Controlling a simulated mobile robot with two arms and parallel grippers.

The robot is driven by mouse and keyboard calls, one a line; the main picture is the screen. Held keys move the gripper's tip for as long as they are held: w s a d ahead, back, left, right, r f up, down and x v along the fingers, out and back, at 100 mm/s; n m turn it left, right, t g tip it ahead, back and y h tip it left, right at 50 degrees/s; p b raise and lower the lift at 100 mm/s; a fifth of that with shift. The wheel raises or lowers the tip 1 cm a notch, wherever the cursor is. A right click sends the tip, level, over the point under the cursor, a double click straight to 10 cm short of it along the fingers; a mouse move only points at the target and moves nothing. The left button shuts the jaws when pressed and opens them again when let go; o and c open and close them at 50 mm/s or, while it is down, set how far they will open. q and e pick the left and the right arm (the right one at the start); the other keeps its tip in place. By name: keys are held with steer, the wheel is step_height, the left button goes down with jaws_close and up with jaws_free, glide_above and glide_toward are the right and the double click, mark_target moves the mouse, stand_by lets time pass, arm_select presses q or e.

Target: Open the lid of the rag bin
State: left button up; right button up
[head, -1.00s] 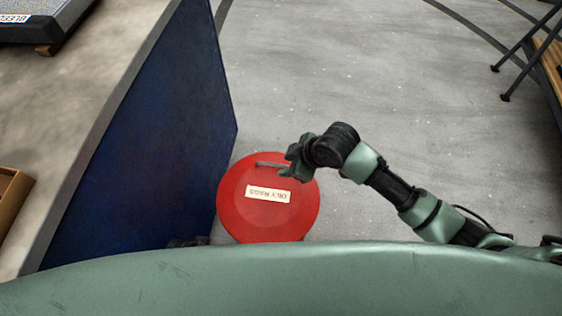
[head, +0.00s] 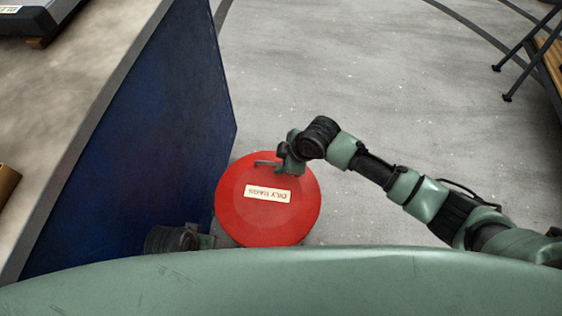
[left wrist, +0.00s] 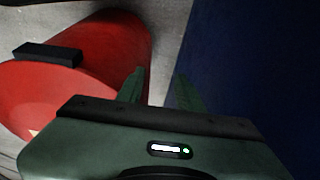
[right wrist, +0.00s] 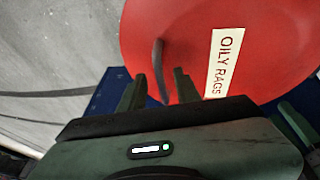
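The round red rag bin (head: 240,205) stands on the floor, seen from above, with its lid down. A label reading OILY RAGS (head: 268,195) and a thin grey handle (head: 266,163) are on the lid. My right gripper (head: 283,160) is at the handle's right end. In the right wrist view the handle (right wrist: 159,70) shows between the fingers of the open right gripper (right wrist: 160,90), with gaps at both sides. My left gripper (left wrist: 158,90) is open and empty, low beside the bin; in the head view my green body partly hides it.
A blue panel (head: 150,140) under a grey worktop (head: 80,75) stands close to the bin's left. In the left wrist view a dark block (left wrist: 47,53) sits on the red bin. The floor (head: 380,90) right of and behind the bin is clear.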

steer(key=shift+f, duration=0.1)
jaws_close()
stand_by(1.4)
